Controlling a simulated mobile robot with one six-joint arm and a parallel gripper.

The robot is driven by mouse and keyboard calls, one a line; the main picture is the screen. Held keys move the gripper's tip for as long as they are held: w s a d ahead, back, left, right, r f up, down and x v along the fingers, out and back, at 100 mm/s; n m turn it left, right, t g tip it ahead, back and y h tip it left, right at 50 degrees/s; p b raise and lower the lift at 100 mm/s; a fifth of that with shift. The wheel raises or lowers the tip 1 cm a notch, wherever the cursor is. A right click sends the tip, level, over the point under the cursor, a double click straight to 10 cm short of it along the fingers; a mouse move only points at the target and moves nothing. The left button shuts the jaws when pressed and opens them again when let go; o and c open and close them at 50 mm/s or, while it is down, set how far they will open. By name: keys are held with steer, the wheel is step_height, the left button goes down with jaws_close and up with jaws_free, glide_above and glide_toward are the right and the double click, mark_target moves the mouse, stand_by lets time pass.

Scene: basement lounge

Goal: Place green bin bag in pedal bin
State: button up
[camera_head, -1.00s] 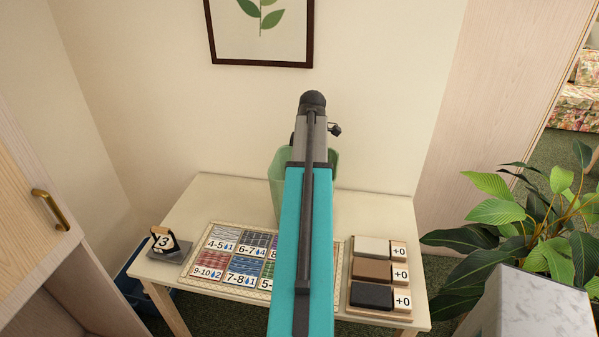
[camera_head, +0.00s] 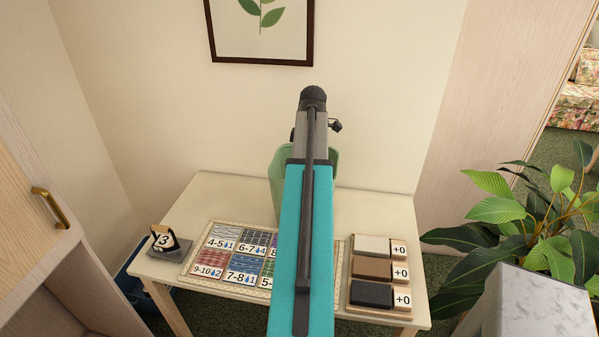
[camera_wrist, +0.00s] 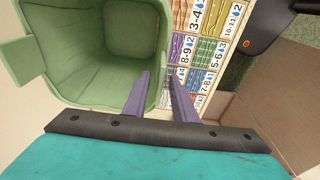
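The green bin bag (camera_wrist: 100,45) is pale green, open-topped and shaped like a bin, with a tab on its left rim. It fills the upper left of the wrist view. In the head view the bag (camera_head: 276,180) stands upright by the wall, mostly hidden behind my arm. My gripper (camera_wrist: 159,75) has two purple fingers close together, one on each side of the bag's right wall. The gripper looks shut on this wall, though the contact is hard to see. The pedal bin is not seen in these frames.
A pale table (camera_head: 205,195) carries a mat of patterned tiles (camera_head: 225,262), a rack of coloured blocks (camera_head: 372,270) and a small stand marked 3 (camera_head: 165,243). A leafy plant (camera_head: 535,205) and a marble-topped unit (camera_head: 540,305) are at the right. A cabinet (camera_head: 30,170) is at the left.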

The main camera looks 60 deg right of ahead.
step_height(320, 180, up, 11)
steer(key=s+b, duration=0.1)
steer(key=b, duration=0.1)
steer(key=shift+s+d+b, duration=0.25)
steer(key=shift+s+b, duration=0.05)
steer(key=shift+b, duration=0.1)
steer(key=shift+o, duration=0.4)
stand_by(0.3)
steer(key=shift+d, duration=0.1)
